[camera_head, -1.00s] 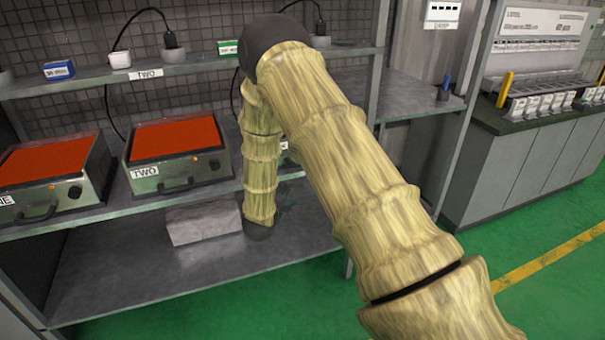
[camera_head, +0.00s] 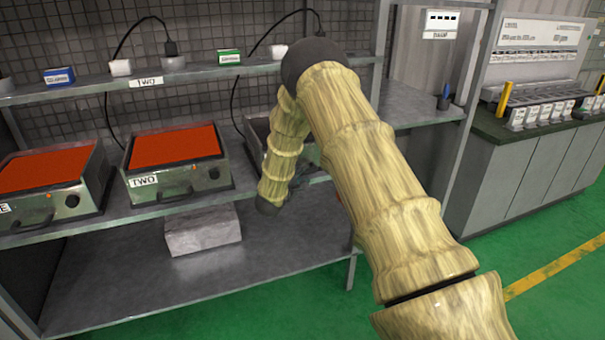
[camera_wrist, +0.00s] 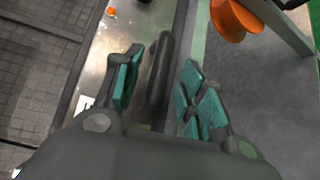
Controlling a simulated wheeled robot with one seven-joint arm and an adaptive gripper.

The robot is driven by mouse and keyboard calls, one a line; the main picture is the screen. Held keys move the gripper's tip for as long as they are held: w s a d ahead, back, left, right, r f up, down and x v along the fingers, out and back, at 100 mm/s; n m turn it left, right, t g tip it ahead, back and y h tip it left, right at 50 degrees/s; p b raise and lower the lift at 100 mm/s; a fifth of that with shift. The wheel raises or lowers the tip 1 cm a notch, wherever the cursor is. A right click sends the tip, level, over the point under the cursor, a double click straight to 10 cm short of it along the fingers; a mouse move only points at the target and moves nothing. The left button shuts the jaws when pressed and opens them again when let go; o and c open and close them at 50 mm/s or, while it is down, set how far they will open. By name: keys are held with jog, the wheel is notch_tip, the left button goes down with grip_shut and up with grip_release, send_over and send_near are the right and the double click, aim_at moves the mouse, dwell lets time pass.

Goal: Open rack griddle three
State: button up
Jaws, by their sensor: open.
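Griddle three (camera_head: 252,143) sits on the middle shelf to the right of griddle two. In the head view my arm hides most of it, and only its left side and a dark part show. In the wrist view a metal front panel (camera_wrist: 112,45) with a small orange light lies under my gripper (camera_wrist: 162,58). A dark bar-shaped handle (camera_wrist: 161,75) stands between the two teal-padded fingers. The fingers are open on either side of it, with a visible gap at the right finger.
Griddle two (camera_head: 176,162), with a red top, stands left of griddle three. Griddle one (camera_head: 45,185) is further left. A grey block (camera_head: 203,230) lies on the lower shelf (camera_head: 120,290). A shelf post (camera_head: 380,60) is close to my arm. An orange round object (camera_wrist: 232,18) shows in the wrist view.

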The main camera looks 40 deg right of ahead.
jog(key=shift+x, duration=1.2)
grip_shut()
